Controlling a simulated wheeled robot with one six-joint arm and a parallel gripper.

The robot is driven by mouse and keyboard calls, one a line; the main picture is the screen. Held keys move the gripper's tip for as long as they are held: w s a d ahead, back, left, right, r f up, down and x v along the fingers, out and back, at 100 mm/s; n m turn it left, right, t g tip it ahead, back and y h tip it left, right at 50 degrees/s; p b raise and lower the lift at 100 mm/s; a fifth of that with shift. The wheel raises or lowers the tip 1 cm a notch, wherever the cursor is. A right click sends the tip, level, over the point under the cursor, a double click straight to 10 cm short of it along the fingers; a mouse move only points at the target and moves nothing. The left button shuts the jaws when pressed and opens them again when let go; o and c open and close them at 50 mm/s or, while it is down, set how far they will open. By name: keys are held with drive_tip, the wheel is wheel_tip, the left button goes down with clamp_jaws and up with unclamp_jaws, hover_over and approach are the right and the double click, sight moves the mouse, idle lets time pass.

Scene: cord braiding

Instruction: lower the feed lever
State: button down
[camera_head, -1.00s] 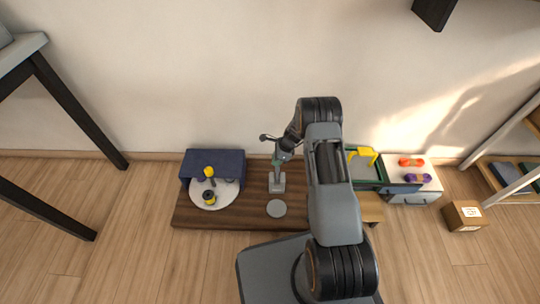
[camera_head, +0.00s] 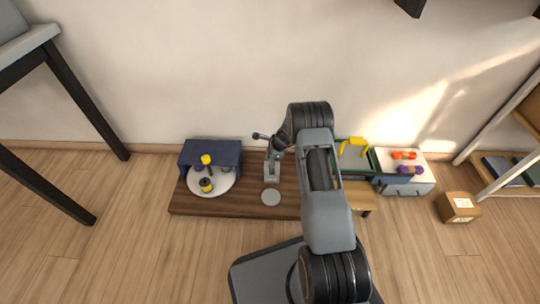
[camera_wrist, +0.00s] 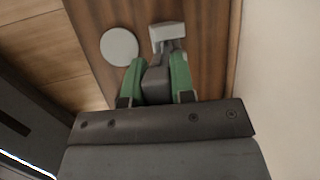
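The feed lever's pale grey stand (camera_head: 271,176) is upright on the dark wooden board (camera_head: 235,205). My gripper (camera_head: 273,151) is right over the stand, pointing down. In the wrist view its two green fingers (camera_wrist: 156,80) stand on either side of a dark grey block (camera_wrist: 155,88), which looks like the lever's upper part. No clear gap shows between block and fingers. The stand's pale base (camera_wrist: 167,32) lies beyond the fingertips. A dark knob (camera_head: 256,136) sticks out left of my gripper; I cannot tell what it belongs to. My wrist hides part of the lever.
A grey disc (camera_head: 271,197) lies in front of the stand. At left are a white turntable (camera_head: 223,184) with yellow and black spools, and a navy box (camera_head: 225,149). The wall is close behind.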

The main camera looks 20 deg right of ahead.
drive_tip(key=c, duration=1.2)
unclamp_jaws()
drive_tip(key=shift+a, duration=0.1)
drive_tip(key=shift+o, duration=1.2)
drive_tip(key=p+v, duration=0.5)
drive_tip(key=v, duration=0.9)
drive_tip(key=shift+p, duration=0.3)
drive_tip(key=shift+w, duration=0.1)
